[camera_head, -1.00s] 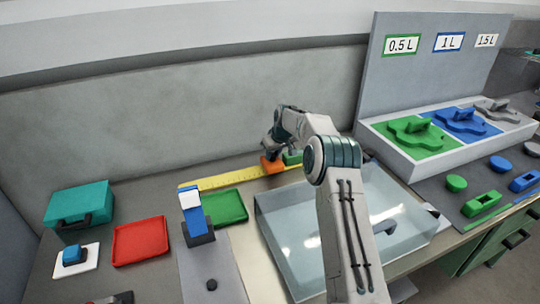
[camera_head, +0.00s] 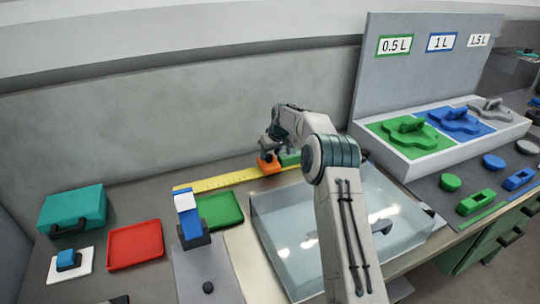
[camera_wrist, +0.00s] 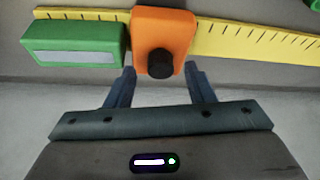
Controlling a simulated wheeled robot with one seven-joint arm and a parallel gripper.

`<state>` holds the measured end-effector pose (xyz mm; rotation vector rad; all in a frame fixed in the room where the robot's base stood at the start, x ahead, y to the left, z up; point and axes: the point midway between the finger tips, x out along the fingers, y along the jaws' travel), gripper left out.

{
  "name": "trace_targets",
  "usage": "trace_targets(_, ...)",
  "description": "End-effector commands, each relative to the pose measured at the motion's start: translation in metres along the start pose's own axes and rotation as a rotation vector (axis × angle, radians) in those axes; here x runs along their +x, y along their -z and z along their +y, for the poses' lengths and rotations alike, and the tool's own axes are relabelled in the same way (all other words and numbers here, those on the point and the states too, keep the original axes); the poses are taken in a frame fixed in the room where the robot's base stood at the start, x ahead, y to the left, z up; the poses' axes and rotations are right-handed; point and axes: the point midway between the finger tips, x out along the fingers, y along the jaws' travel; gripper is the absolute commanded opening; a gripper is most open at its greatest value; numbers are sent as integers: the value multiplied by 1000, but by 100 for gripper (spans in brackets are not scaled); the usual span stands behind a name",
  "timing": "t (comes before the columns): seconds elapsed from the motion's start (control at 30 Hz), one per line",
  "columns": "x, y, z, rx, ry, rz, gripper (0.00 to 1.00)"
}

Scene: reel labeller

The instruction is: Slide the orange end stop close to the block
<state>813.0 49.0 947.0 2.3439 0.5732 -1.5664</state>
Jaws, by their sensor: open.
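The orange end stop (camera_wrist: 162,35) sits across the yellow ruler (camera_wrist: 255,42) in the wrist view, with a black knob on its near face. A green block (camera_wrist: 75,45) with a pale front strip lies just left of it, with a very narrow gap or contact that I cannot tell apart. My gripper (camera_wrist: 162,85) is open, its two dark fingers pointing at the stop's near edge, one to each side of the knob. In the head view the orange end stop (camera_head: 268,165) is partly hidden by my gripper (camera_head: 268,152), and the green block (camera_head: 289,159) shows beside it.
A clear lidded tub (camera_head: 330,225) stands in front of the ruler. A green tray (camera_head: 219,210), a blue-and-white upright piece (camera_head: 188,215), a red tray (camera_head: 135,244) and a teal case (camera_head: 75,210) are at left. A labelled stand (camera_head: 425,150) is at right.

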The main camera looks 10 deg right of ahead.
Motion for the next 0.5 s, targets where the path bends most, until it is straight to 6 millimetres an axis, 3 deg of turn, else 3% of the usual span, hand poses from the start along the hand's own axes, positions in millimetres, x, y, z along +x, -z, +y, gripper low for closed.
trace_targets(0.5, -104, -1, 1, 1, -2, 3, 49)
